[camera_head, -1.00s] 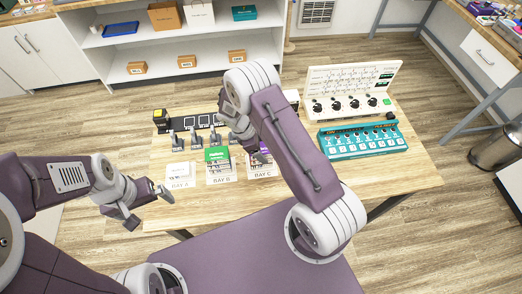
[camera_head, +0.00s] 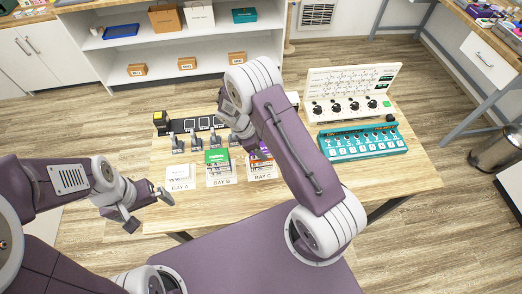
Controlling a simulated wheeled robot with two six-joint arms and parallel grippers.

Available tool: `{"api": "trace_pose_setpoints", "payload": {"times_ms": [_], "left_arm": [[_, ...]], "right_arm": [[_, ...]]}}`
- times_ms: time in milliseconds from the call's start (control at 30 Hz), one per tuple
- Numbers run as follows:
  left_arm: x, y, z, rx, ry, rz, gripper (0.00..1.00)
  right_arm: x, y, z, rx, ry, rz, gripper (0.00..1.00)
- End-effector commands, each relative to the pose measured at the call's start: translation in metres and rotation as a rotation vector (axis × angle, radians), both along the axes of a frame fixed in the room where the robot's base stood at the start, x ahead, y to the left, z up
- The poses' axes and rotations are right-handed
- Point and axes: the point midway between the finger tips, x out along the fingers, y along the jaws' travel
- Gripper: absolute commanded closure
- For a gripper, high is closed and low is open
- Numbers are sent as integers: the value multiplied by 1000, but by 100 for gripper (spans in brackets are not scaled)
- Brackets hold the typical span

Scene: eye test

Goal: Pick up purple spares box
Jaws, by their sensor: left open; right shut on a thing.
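The purple spares box (camera_head: 264,152) shows as a small purple patch at bay C, mostly hidden behind my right arm. My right gripper (camera_head: 252,144) reaches down there, at the upper left edge of the box, and is shut on it. Its fingertips are largely hidden, so I cannot tell whether the box is clear of the stack below. My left gripper (camera_head: 150,207) is open and empty at the table's left edge, left of bay A.
Several grey levers stand behind. A teal button panel (camera_head: 362,142) and a white knob panel (camera_head: 350,92) occupy the table's right. The table front (camera_head: 215,205) is clear.

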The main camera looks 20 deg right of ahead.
Motion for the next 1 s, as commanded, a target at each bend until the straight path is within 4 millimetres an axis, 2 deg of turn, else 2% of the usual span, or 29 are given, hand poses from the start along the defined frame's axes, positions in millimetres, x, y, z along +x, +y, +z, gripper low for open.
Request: {"api": "trace_pose_setpoints", "payload": {"times_ms": [133, 400, 600, 800, 1000], "left_arm": [[0, 0, -7, 0, 0, 0, 0], [0, 0, -17, 0, 0, 0, 0], [0, 0, -19, 0, 0, 0, 0], [0, 0, -20, 0, 0, 0, 0], [0, 0, -20, 0, 0, 0, 0]], "right_arm": [[0, 0, 30, 1, -6, -2, 90], [-59, -28, 65, 0, -1, -4, 90], [-93, -44, 89, 1, -2, -4, 90], [-106, -50, 97, 0, 1, -1, 90], [-103, -50, 98, 2, 8, 33, 90]]}}
